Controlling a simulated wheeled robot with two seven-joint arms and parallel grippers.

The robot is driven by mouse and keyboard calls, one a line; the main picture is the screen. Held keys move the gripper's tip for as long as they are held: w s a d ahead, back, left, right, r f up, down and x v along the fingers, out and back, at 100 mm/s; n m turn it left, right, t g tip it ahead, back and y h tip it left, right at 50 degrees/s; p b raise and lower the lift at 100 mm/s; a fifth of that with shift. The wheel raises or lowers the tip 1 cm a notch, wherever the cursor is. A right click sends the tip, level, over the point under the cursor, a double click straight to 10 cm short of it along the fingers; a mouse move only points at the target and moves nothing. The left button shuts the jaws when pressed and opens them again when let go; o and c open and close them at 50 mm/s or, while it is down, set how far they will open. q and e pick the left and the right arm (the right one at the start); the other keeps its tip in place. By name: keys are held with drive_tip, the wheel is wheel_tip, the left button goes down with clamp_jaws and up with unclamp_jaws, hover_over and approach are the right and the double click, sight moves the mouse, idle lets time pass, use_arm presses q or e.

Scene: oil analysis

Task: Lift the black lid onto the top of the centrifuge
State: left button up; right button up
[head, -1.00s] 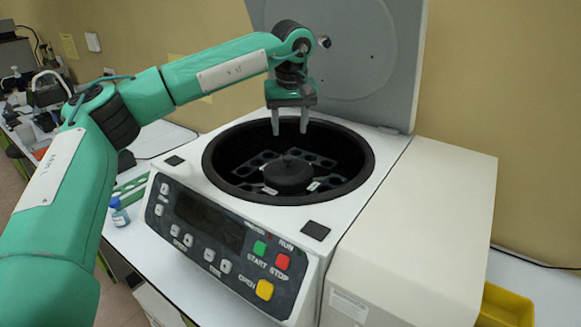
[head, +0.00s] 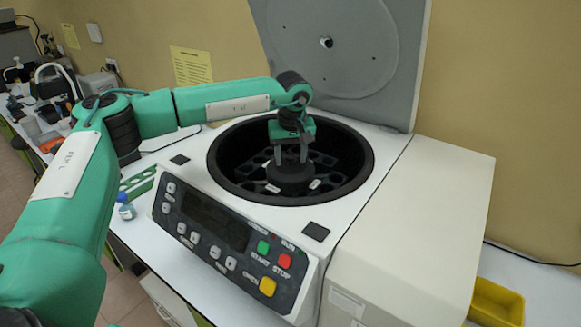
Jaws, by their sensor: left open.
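The centrifuge (head: 422,190) stands on the white bench with its round black bowl open. A round black lid or cap (head: 289,178) sits low at the middle of the rotor inside the bowl. My left gripper (head: 291,157) points straight down into the bowl, directly above this black piece. Its two fingers are open, with the tips at or just above the top of the piece; I cannot tell whether they touch it. The grey hinged cover (head: 345,50) of the centrifuge stands raised at the back. My right gripper is not in view.
The control panel (head: 228,240) with coloured buttons faces front. A green rack (head: 138,182) and a small blue bottle (head: 126,208) stand left of the centrifuge. A yellow bin (head: 496,303) is at the lower right. The bowl rim (head: 362,180) surrounds my gripper.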

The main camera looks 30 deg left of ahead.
use_arm(q)
clamp_jaws()
